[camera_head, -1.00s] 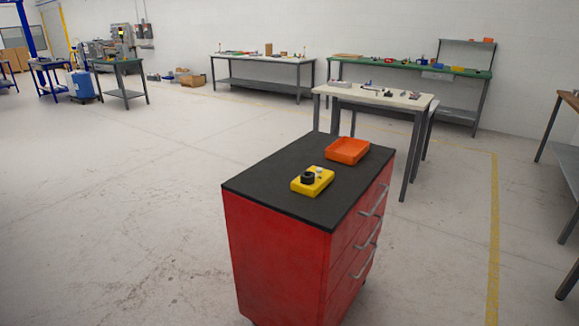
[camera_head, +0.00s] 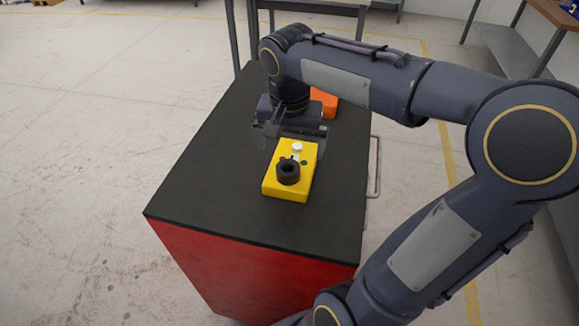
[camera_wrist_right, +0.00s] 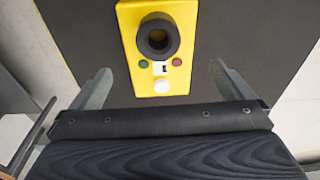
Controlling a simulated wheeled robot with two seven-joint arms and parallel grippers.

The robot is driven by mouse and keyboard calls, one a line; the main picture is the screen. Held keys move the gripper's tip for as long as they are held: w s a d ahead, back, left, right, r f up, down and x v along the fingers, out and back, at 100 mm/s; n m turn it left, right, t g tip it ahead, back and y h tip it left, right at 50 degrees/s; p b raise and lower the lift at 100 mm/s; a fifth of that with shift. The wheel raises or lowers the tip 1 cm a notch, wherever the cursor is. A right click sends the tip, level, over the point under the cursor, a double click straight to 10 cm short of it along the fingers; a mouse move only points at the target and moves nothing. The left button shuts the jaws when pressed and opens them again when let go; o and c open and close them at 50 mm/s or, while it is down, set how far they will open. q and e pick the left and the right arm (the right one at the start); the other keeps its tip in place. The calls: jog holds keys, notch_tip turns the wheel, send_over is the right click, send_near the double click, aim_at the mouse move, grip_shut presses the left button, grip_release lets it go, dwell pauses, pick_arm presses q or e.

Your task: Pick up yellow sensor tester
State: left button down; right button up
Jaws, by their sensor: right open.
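The yellow sensor tester (camera_head: 302,184) lies flat on the black top of the red drawer cabinet. It has a black ring-shaped socket, a white knob and small red and green buttons. In the right wrist view the tester (camera_wrist_right: 183,82) is ahead of the fingers, centred a little left of the gap. My right gripper (camera_head: 291,141) is open and empty, at the tester's far end, near its white knob. My left gripper is out of view.
The black cabinet top (camera_head: 215,170) is bare to the left of and in front of the tester. An orange tray (camera_head: 325,103) sits behind, partly hidden by my right arm. A cabinet handle (camera_head: 375,167) sticks out on the right. A table (camera_head: 318,8) stands behind.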

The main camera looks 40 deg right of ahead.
aim_at(293, 161)
jog(key=shift+w+d+f, duration=0.2)
jog(key=shift+s+f, duration=0.1)
jog(key=shift+f, duration=0.3)
jog(key=f, duration=0.2)
jog(key=d+f, duration=0.1)
jog(key=f, duration=0.1)
jog(key=w+f, duration=0.1)
jog(key=f, duration=0.1)
jog(key=shift+w+d+f, duration=0.1)
jog(key=shift+d+f, duration=0.05)
jog(key=c, duration=0.9)
jog(key=shift+c, duration=0.8)
